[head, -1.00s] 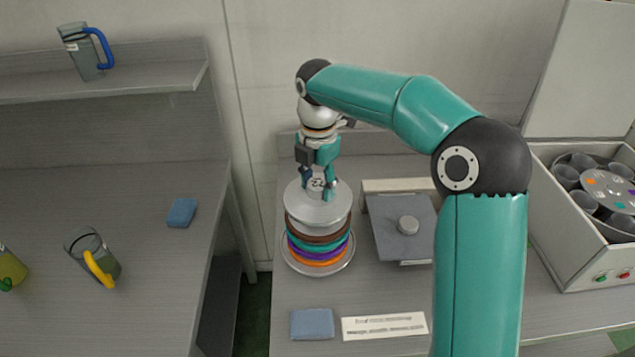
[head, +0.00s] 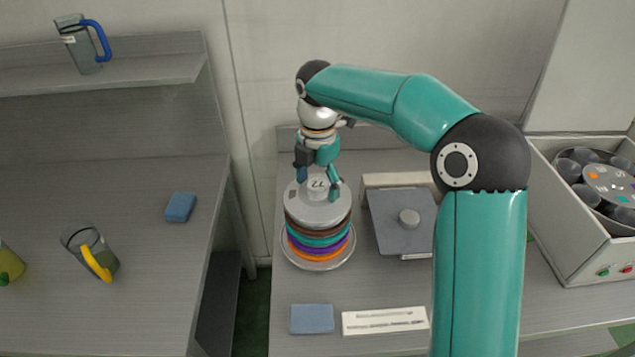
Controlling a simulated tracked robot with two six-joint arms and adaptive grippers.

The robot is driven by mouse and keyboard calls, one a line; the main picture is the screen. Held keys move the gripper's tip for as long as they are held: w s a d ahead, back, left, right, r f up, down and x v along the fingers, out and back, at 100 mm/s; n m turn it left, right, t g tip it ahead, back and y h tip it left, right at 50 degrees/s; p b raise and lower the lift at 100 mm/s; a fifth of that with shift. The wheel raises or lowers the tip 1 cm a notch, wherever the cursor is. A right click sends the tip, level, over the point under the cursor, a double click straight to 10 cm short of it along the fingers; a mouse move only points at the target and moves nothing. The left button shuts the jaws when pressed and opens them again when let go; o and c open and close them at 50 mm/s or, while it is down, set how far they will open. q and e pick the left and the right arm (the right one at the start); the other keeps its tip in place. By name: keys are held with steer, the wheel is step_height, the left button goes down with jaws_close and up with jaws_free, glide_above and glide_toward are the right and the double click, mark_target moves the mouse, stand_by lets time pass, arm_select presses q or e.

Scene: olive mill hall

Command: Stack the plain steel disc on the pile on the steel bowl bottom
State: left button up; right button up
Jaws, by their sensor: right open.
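The plain steel disc (head: 314,211) lies on top of the pile, with a small marked knob at its centre. Under it the pile (head: 318,240) shows brown, teal, purple and orange layers. The pile stands on the round steel bowl bottom (head: 318,264), whose rim shows around the lowest layer. My right gripper (head: 318,190) points down over the disc, its fingers spread on either side of the knob. It is open and appears not to grip the knob. My left gripper is not in view.
Right of the pile is a grey plate with a knob (head: 405,222). A box with cups (head: 590,245) stands at right. The left table holds a jug (head: 92,252) and a blue sponge (head: 180,207).

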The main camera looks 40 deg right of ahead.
mark_target(317, 184)
step_height(317, 184, up, 12)
stand_by(0.7)
steer(key=shift+f, duration=0.1)
